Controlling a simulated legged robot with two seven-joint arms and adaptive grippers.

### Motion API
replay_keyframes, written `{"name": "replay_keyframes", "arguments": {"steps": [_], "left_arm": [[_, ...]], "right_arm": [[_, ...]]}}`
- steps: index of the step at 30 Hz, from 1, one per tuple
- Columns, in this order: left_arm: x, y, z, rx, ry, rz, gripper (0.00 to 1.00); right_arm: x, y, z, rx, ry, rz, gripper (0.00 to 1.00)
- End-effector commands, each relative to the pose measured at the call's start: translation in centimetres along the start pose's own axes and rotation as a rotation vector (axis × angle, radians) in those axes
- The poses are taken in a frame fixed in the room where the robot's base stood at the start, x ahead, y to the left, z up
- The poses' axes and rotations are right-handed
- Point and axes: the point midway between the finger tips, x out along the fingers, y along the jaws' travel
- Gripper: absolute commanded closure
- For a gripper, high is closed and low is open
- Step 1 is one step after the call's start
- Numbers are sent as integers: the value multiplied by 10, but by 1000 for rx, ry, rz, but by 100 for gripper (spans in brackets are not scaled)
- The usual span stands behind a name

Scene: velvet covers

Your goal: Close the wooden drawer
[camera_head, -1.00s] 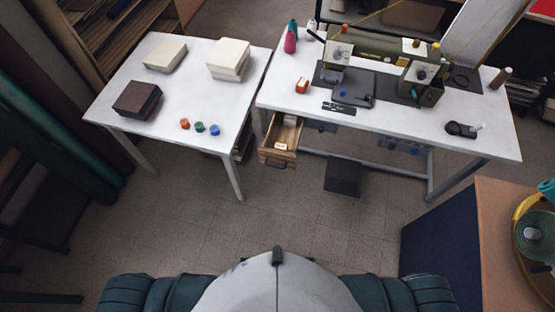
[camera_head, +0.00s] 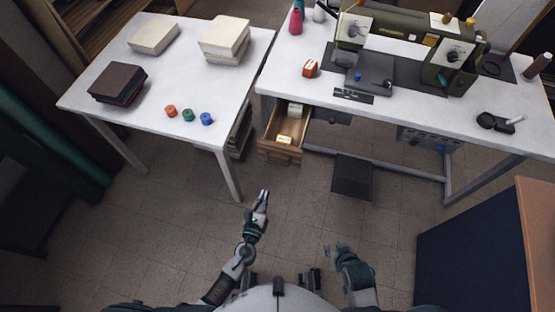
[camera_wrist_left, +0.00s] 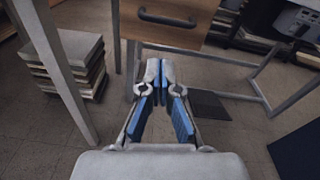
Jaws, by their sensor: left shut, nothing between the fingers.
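The wooden drawer (camera_head: 270,146) hangs under the left end of the sewing table and stands pulled open. Small pale and yellow items lie inside it. Its front, with a dark bar handle, fills the top of the left wrist view (camera_wrist_left: 133,24). My left gripper (camera_head: 263,194) is below and nearer than the drawer front, apart from it. Its blue-padded fingers (camera_wrist_left: 160,66) are shut and empty, pointing toward the drawer front. My right gripper (camera_head: 335,248) is lower and to the right, over the floor, apart from the drawer; its jaws are too small to judge.
The sewing table (camera_head: 300,75) carries a sewing machine (camera_head: 400,45). A white side table (camera_head: 175,85) with books and small spools stands left. Its leg (camera_head: 230,175) is near my left gripper. A black pedal (camera_head: 352,176) is on the floor. A blue panel (camera_head: 475,255) stands right.

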Motion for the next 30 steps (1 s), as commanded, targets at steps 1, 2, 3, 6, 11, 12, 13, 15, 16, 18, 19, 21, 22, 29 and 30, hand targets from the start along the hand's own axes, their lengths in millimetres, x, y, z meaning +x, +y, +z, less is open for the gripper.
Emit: {"name": "replay_keyframes", "arguments": {"steps": [1,2,3,6,11,12,13,15,16,18,19,21,22,29,30], "left_arm": [[0,-6,6,55,-32,-12,100],[0,-8,12,84,-48,-16,100],[1,-10,18,111,-65,-20,100],[6,-13,26,138,-83,-22,100],[29,-14,30,137,-84,-22,100],[37,-14,30,135,-84,-20,100],[44,-14,31,135,-83,-20,100],[59,-15,31,135,-83,-22,100],[66,-14,32,136,-82,-21,100],[81,-15,33,135,-82,-21,100],[87,-15,32,135,-81,-21,100],[101,-16,33,133,-80,-22,100],[106,-16,33,133,-80,-21,100],[134,-16,34,133,-79,-22,100],[136,-16,35,133,-79,-22,100]], "right_arm": [[-6,0,-1,1,8,-1,60],[-10,0,-3,1,12,-1,60],[-14,0,-5,1,16,-1,60],[-20,1,-8,1,18,0,60],[-22,1,-5,1,1,2,60],[-22,1,-5,2,-1,2,60],[-22,1,-4,2,-2,2,60],[-21,1,-4,2,-3,2,60],[-21,1,-5,2,1,1,60],[-20,1,-6,1,11,1,60],[-19,1,-8,1,19,0,60],[-17,0,-12,1,40,-2,60],[-16,0,-13,0,48,-2,60],[-13,-3,-29,0,133,-8,60],[-13,-3,-31,-1,141,-8,60]]}}
